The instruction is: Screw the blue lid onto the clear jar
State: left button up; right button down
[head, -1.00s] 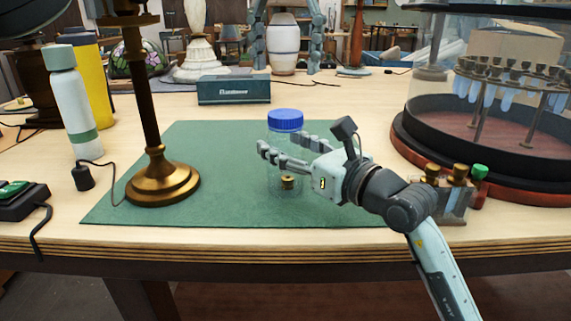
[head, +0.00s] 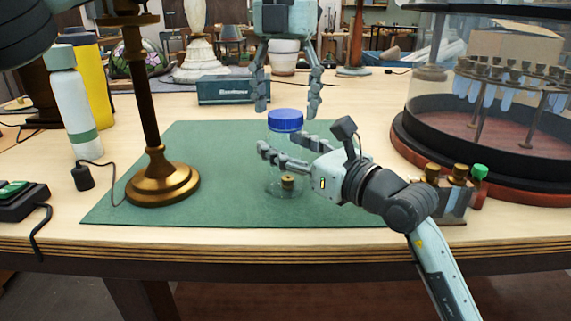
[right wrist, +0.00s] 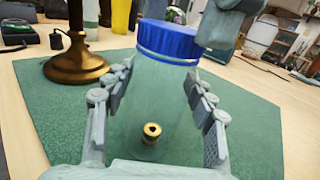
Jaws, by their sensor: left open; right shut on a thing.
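The clear jar (head: 272,188) stands upright on the green mat with a small brass piece (head: 287,181) inside. The blue lid (head: 285,121) sits level at the jar's mouth; whether its thread is engaged cannot be told. My right gripper (head: 281,143) is shut on the jar's sides from the right. Its fingers flank the jar (right wrist: 150,100) in the right wrist view, below the lid (right wrist: 169,41). My left gripper (head: 288,111) points down, open, its fingers apart on either side just above the lid.
A brass lamp stand (head: 163,185) rises from the left of the mat (head: 225,200). A teal box (head: 234,90) lies behind. A glass-domed case (head: 480,150) and a small rack with brass pieces (head: 452,200) stand at right. The mat's front is clear.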

pick_arm(q)
jog(key=shift+f, duration=0.5)
jog(key=c, duration=1.2)
jog(key=m, duration=0.4)
jog(key=shift+m, duration=0.4)
jog(key=o, duration=1.3)
jog(key=shift+o, duration=0.2)
notch_tip(320, 180, up, 12)
